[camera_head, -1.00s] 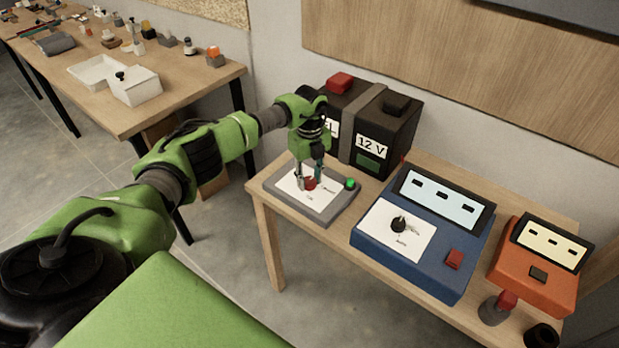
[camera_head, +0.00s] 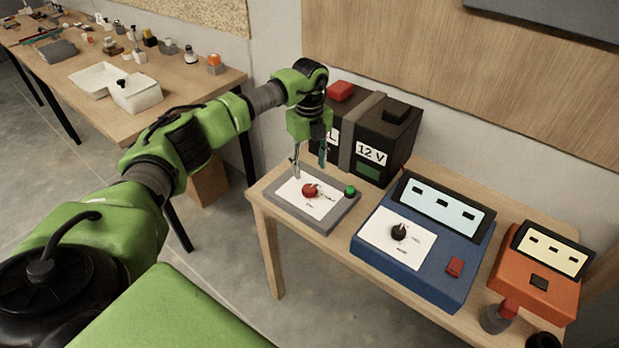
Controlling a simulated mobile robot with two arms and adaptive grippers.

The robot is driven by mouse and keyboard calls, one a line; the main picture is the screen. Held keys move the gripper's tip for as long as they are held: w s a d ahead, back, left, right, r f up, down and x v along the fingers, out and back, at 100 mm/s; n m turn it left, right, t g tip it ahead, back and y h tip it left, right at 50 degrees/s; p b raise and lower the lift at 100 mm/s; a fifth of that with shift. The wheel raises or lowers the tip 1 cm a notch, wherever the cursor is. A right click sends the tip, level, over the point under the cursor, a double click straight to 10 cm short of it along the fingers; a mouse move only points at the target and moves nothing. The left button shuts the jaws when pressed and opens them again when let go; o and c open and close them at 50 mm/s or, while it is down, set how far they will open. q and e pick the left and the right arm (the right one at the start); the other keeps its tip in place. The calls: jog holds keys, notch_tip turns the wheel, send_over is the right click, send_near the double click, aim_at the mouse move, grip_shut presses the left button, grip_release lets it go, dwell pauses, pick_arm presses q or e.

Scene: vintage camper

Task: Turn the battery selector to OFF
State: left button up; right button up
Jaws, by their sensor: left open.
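The battery selector is a red knob (camera_head: 310,190) on a white label plate on a low grey panel (camera_head: 314,222). A green light or button (camera_head: 350,191) sits at the panel's right corner. The label text is too small to read. My left gripper (camera_head: 309,171) points down just above the knob, open and empty, with its fingertips apart from the knob. The knob shows clear of the fingers. My right gripper is not in view.
A black 12 V battery (camera_head: 390,138) stands close behind the panel. A blue device (camera_head: 420,270) with a black knob and an orange device (camera_head: 533,280) stand to the right. A grey object with a red top (camera_head: 497,316) is at the front edge.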

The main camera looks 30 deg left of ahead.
pick_arm(q)
notch_tip(320, 180, up, 4)
jog(key=shift+f, duration=0.2)
dwell(0.4)
